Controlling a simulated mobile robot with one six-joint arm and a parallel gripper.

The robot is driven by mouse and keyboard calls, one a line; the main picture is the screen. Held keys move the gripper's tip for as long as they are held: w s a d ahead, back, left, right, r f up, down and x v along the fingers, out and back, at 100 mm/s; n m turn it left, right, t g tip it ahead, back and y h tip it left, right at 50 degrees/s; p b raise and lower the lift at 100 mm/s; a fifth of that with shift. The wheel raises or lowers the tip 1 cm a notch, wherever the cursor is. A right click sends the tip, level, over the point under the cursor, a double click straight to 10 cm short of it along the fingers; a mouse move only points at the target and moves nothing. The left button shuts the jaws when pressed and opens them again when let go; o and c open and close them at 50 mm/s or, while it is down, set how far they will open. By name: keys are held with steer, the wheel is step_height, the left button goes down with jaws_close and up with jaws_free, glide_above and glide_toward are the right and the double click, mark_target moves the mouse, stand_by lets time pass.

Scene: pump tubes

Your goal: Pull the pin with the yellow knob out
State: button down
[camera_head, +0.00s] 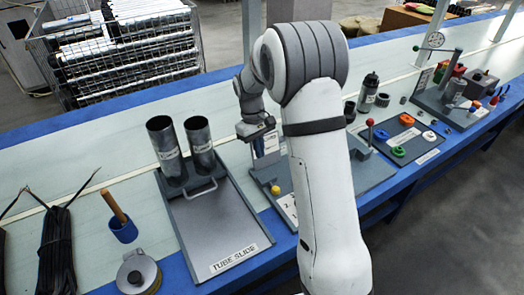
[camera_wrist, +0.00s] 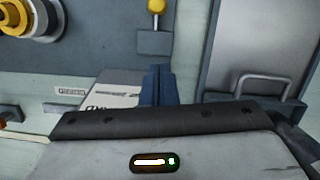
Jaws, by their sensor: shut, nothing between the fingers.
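The yellow knob (camera_wrist: 156,6) shows at the top edge of the wrist view, on a short metal pin that runs to a small grey block (camera_wrist: 155,43). In the head view the yellow knob (camera_head: 275,190) is low, on the near part of a grey station, just left of my arm. My gripper (camera_wrist: 157,72) has its dark blue fingers together with nothing between them. The fingertips are apart from the knob and point towards the block. In the head view my gripper (camera_head: 260,148) is above the back of the station, which my arm partly hides.
The tube slide tray (camera_head: 222,225) with two upright metal tubes (camera_head: 200,142) stands left of the knob. Its handle (camera_wrist: 262,87) shows right in the wrist view. A yellow ring part (camera_wrist: 42,22) is at upper left there. A red-knobbed lever (camera_head: 370,128) stands right of my arm.

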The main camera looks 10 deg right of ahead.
mark_target(272, 185)
steer(key=b+x, duration=0.1)
steer(key=x, duration=0.6)
steer(key=shift+s+d+f, duration=0.15)
steer(key=shift+s+f, duration=0.05)
steer(key=shift+f, duration=0.05)
steer(key=shift+s+d+f, duration=0.15)
steer(key=shift+s+d, duration=0.1)
steer(key=shift+s, duration=0.25)
steer(key=shift+s+d+f, duration=0.15)
steer(key=shift+s+d, duration=0.15)
steer(key=shift+s, duration=0.25)
steer(key=shift+s+d+f, duration=0.2)
steer(key=shift+s+d, duration=0.05)
steer(key=shift+s, duration=0.25)
